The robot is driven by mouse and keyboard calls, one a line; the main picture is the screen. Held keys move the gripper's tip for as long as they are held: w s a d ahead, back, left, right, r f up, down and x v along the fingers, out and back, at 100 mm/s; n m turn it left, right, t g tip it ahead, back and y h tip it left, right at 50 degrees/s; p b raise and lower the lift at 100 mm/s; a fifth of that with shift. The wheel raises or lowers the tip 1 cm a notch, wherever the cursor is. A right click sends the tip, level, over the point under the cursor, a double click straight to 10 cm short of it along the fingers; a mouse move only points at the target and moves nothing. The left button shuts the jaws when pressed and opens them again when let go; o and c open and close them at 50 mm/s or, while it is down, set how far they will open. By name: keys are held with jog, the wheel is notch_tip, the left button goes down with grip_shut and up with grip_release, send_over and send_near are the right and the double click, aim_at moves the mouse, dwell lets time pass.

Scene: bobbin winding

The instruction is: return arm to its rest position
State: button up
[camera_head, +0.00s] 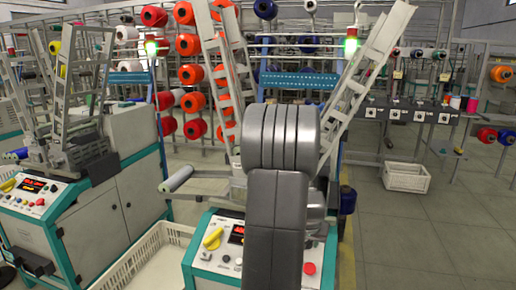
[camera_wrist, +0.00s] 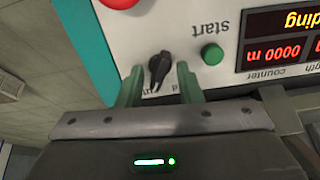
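My arm (camera_head: 280,170) rises as a dark grey link across the middle of the head view, in front of a winding machine; my gripper is hidden there. In the wrist view my gripper (camera_wrist: 159,68) shows two green fingers spread apart. A black rotary knob (camera_wrist: 160,66) on the machine's white panel (camera_wrist: 165,22) appears between the fingertips. No contact is visible, and I cannot tell the exact gap. Nothing is seen held.
A green start button (camera_wrist: 212,54) and a red counter display (camera_wrist: 277,50) are close by. A second machine (camera_head: 115,185) stands left, with a cream crate (camera_head: 135,262) between. A white crate (camera_head: 405,177) sits on the floor at right. Open floor lies front right.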

jog(key=n+p, duration=0.2)
jog(key=n, duration=0.2)
jog(key=shift+r+n, duration=0.15)
jog(key=shift+n, duration=0.25)
jog(key=shift+n+p, duration=0.6)
jog(key=shift+n, duration=0.2)
